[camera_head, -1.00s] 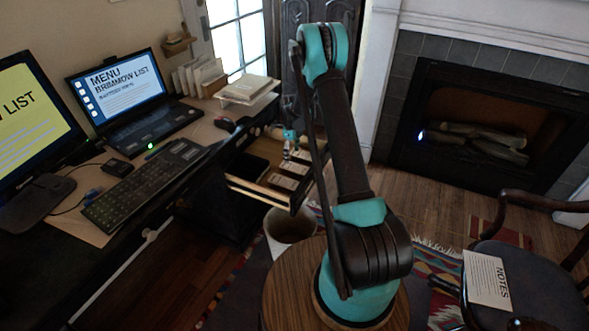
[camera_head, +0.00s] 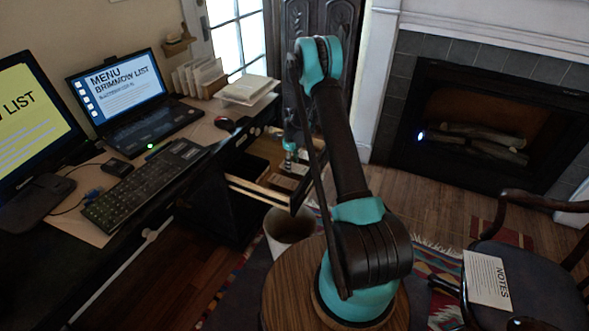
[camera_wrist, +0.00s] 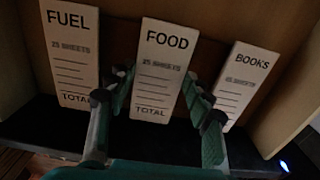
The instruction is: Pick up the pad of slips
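Three white slip pads show in the wrist view, in an open drawer (camera_head: 255,190). The pad marked FUEL (camera_wrist: 72,50) is at left, FOOD (camera_wrist: 160,55) in the middle and BOOKS (camera_wrist: 243,75) at right. My gripper (camera_wrist: 157,88) is open, with one teal finger on each side of the lower FOOD pad; I see no clear grip on it. The right fingers cover part of the gap toward BOOKS. In the head view my gripper (camera_head: 289,158) is down at the drawer, and the pads there are small and partly hidden.
The drawer's wooden side walls (camera_wrist: 290,90) flank the pads. A bin (camera_head: 288,228) stands below the drawer. A chair (camera_head: 530,280) is at right.

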